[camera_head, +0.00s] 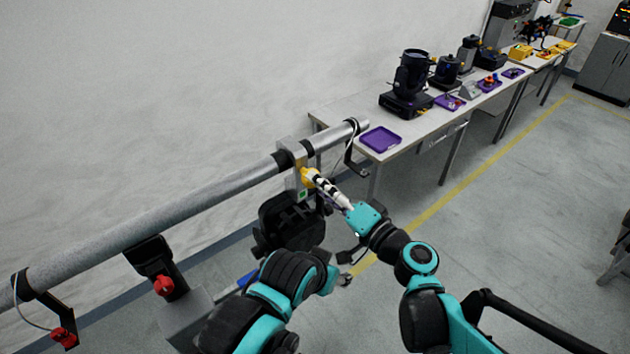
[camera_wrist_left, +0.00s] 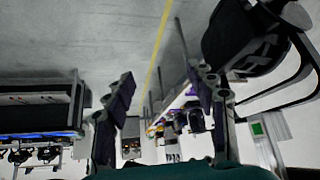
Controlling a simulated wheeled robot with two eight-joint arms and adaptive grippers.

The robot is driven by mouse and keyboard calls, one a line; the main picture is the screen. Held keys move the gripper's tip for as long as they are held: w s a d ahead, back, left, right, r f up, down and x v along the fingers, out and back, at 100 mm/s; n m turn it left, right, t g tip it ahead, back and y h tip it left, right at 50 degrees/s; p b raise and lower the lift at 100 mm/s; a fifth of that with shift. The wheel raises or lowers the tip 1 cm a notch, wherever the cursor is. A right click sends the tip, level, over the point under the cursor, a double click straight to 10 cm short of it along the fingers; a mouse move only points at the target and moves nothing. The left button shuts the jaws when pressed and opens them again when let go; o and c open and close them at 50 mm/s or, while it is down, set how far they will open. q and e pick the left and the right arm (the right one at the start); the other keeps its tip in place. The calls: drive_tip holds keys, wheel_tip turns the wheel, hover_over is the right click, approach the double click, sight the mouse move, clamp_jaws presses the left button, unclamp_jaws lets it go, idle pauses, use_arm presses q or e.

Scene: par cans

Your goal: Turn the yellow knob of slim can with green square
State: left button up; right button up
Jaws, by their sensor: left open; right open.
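The slim can (camera_head: 290,222) is black and hangs under a grey clamp on the pipe. A green square (camera_head: 302,195) marks the clamp. It also shows at the right of the left wrist view (camera_wrist_left: 257,129). The yellow knob (camera_head: 307,175) sits on the clamp just above the green square. My right gripper (camera_head: 315,181) is at the knob with its fingertips beside it, jaws open; whether they touch it I cannot tell. My left gripper (camera_wrist_left: 163,85) is open and empty, below and in front of the can, with its jaws mostly hidden in the head view.
A silver pipe (camera_head: 200,206) runs along the wall. Another clamp with a red knob (camera_head: 164,285) and a hook with a red knob (camera_head: 63,338) hang at left. A white table (camera_head: 420,128) with a purple tray (camera_head: 380,139) and stage lights stands behind.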

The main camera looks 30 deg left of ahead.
drive_tip(key=v, duration=0.9)
drive_tip(key=shift+d+r, duration=0.1)
drive_tip(key=s+d+f+h+b, duration=0.2)
drive_tip(key=d+f+h+b, duration=0.6)
drive_tip(key=d+f, duration=0.8)
drive_tip(key=s+d+f+h, duration=0.1)
drive_tip(key=d+f+h, duration=0.1)
drive_tip(key=d, duration=0.4)
drive_tip(key=s+d+f+h+b, duration=0.1)
drive_tip(key=s+d+f+h, duration=0.1)
drive_tip(key=d, duration=0.4)
drive_tip(key=s+d+f+m+h+b, duration=0.1)
drive_tip(key=d+f+h, duration=0.3)
drive_tip(key=d+h, duration=0.1)
drive_tip(key=shift+s+d, duration=0.25)
drive_tip(key=shift+d, duration=0.4)
drive_tip(key=shift+t, duration=0.3)
